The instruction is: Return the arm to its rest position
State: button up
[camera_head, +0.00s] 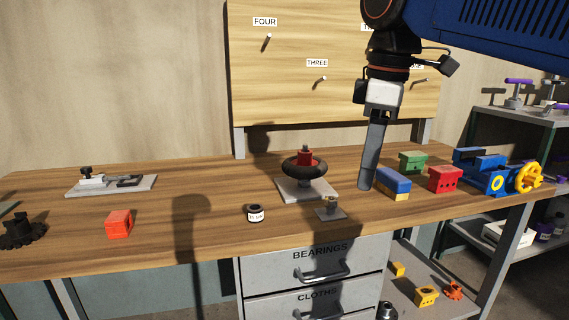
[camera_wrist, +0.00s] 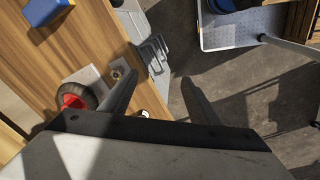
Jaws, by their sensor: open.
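My gripper (camera_head: 372,160) hangs from my dark blue arm over the right half of the workbench, pointing down. In the wrist view the two fingers of my gripper (camera_wrist: 158,88) stand apart with nothing between them. A black handwheel (camera_head: 304,168) with a red centre sits on a pale plate left of the fingers in the head view. A blue and yellow block (camera_head: 394,187) stands close to the fingertips in the picture; I cannot tell the gap in depth. My rest position is not marked in either view.
A pegboard (camera_head: 330,105) stands behind. Grey drawers (camera_head: 317,262) are below.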

jog(key=s+d+f+m+t, duration=0.1)
jog(key=s+d+f+m, duration=0.2)
jog(key=f, duration=0.7)
jog(key=s+d+f+m+t, duration=0.1)
jog(key=s+d+f+m, duration=0.3)
jog(key=f, duration=0.6)
jog(key=s+d+f+m+t, duration=0.1)
jog(key=s+d+f+m, duration=0.3)
jog(key=d+f+m, duration=0.3)
notch_tip(320, 180, down, 3)
jog(key=shift+f+h, duration=0.2)
jog(key=shift+h, duration=0.1)
